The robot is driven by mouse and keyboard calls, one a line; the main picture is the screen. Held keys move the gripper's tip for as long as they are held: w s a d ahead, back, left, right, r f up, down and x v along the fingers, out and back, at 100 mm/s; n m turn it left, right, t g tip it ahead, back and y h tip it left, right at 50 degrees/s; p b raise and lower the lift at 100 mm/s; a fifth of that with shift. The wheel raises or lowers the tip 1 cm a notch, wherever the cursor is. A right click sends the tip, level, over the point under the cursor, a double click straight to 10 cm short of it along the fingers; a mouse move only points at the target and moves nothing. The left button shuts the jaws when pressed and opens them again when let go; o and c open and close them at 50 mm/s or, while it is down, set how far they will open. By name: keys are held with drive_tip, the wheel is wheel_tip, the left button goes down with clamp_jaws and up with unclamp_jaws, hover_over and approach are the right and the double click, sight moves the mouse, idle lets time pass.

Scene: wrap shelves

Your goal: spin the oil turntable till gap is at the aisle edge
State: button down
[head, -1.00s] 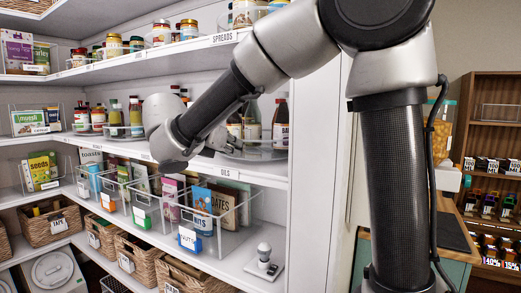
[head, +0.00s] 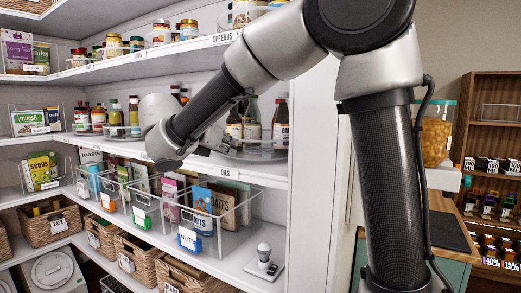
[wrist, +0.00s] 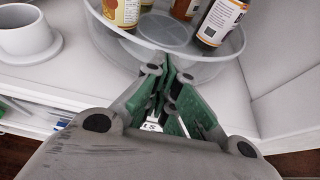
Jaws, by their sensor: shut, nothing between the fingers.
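The oil turntable (head: 262,153) is a round tray with a clear wall, on the white shelf above the OILS label (head: 225,172). Several bottles stand in it, including a dark one (head: 281,124) at the right. In the wrist view the turntable's clear wall (wrist: 205,62) curves across the top. Bottles stand at its left, back and right (wrist: 221,20), and bare floor with a round centre disc (wrist: 163,30) shows between them. My gripper (wrist: 170,68) is shut and empty, its tips at the near wall; I cannot tell whether they touch. In the head view my arm hides part of it.
A white flanged cylinder (wrist: 27,36) stands on the shelf left of the turntable. A white upright panel (head: 312,150) closes the shelf's right side. Clear bins of packets (head: 222,215) fill the shelf below. Jars (head: 188,30) stand on the shelf above.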

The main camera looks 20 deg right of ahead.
drive_tip(key=shift+w+a, duration=0.3)
drive_tip(key=shift+w, duration=0.45)
drive_tip(key=shift+a, duration=0.1)
drive_tip(key=s+a, duration=0.1)
drive_tip(key=a, duration=0.1)
drive_tip(key=shift+s+a, duration=0.35)
drive_tip(key=shift+a, duration=0.05)
drive_tip(key=v, duration=1.2)
